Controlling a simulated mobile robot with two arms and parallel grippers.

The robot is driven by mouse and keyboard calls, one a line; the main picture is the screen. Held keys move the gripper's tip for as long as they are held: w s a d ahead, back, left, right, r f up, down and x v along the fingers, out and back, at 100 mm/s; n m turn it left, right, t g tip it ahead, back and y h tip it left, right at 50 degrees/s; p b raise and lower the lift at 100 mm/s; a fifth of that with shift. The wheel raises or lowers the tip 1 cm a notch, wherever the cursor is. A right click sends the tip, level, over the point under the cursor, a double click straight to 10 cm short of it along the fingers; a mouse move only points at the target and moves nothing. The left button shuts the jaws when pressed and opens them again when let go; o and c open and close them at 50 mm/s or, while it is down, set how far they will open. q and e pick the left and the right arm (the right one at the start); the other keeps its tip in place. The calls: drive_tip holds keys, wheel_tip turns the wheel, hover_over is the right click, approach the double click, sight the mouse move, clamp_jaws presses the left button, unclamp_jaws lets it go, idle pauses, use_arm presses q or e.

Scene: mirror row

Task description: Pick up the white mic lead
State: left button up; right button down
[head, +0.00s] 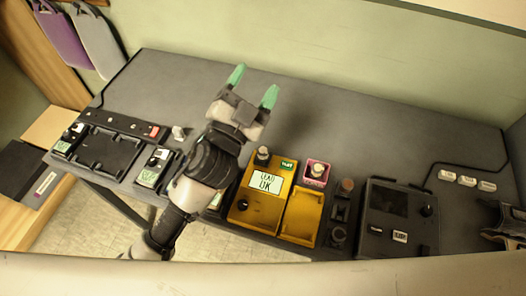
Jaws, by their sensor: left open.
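My left gripper (253,86) is open, with its two green fingertips apart and nothing between them. It is over the back part of the grey table, pointing toward the wall. A small white piece (178,132) stands on the table left of my left wrist; I cannot tell if it is part of the white mic lead. Three small white pieces (467,180) lie in a row at the right, beside a thin black cable; I cannot tell if they are plugs or labels. No clear white lead shows. My left arm hides part of the table's front. My right gripper does not show.
Yellow boxes (262,200), a pink box (316,173) and a black device (393,217) line the front of the grey table (350,125). Black gear (108,150) is at the left. A dark item (508,225) lies at the right edge. The back middle is clear.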

use_arm(q)
drive_tip(key=s+d+r+m+g+h, duration=0.4)
drive_tip(key=d+m+g+h, duration=0.65)
drive_tip(key=m, duration=0.45)
drive_tip(key=s+d+m+g, duration=0.3)
drive_tip(key=m+g, duration=0.3)
drive_tip(key=g, duration=0.2)
drive_tip(key=m+g+y, duration=0.1)
drive_tip(key=m+y, duration=0.8)
drive_tip(key=y, duration=1.2)
hover_over(263, 150)
wheel_tip(263, 150, down, 16)
drive_tip(key=shift+s+d+f, duration=0.1)
drive_tip(key=shift+f, duration=0.15)
wheel_tip(263, 150, down, 5)
drive_tip(key=shift+r+p, duration=0.2)
drive_tip(key=shift+p, duration=0.35)
wheel_tip(263, 150, down, 5)
drive_tip(key=shift+r+p, duration=0.1)
drive_tip(key=shift+p, duration=0.8)
drive_tip(key=shift+f, duration=0.4)
